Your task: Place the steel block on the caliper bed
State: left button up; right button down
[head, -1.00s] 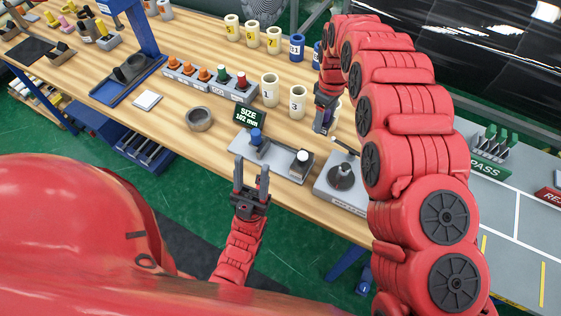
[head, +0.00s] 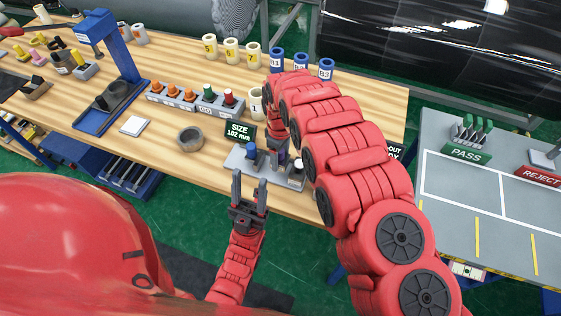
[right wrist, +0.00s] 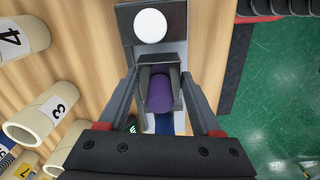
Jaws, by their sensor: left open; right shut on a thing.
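My right gripper (right wrist: 160,72) is shut on a piece with a purple grip (right wrist: 160,93), apparently the steel block, directly over the bed between the two knobs. The body of the block is mostly hidden by the fingers and grip, so I cannot tell whether it touches the bed. My left gripper (head: 250,180) is open and empty, in front of the bed.
A size display (head: 240,132) reading 102 mm stands behind the bed. A grey ring (head: 190,138) and a rack of coloured knobs (head: 190,99) lie to the left. Several numbered rolls (head: 231,50) stand at the back. A pass/reject table (head: 460,200) is at the right.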

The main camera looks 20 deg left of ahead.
aim_at(281, 164)
notch_tip(281, 164, down, 3)
jog(key=shift+r+p, duration=0.15)
jog(key=shift+p, duration=0.45)
jog(key=shift+d+f, duration=0.1)
jog(key=shift+f, duration=0.2)
jog(key=shift+f, duration=0.15)
jog(key=c, duration=0.5)
grip_release()
jog(key=shift+f, duration=0.15)
jog(key=o, duration=0.4)
jog(key=shift+o, duration=0.2)
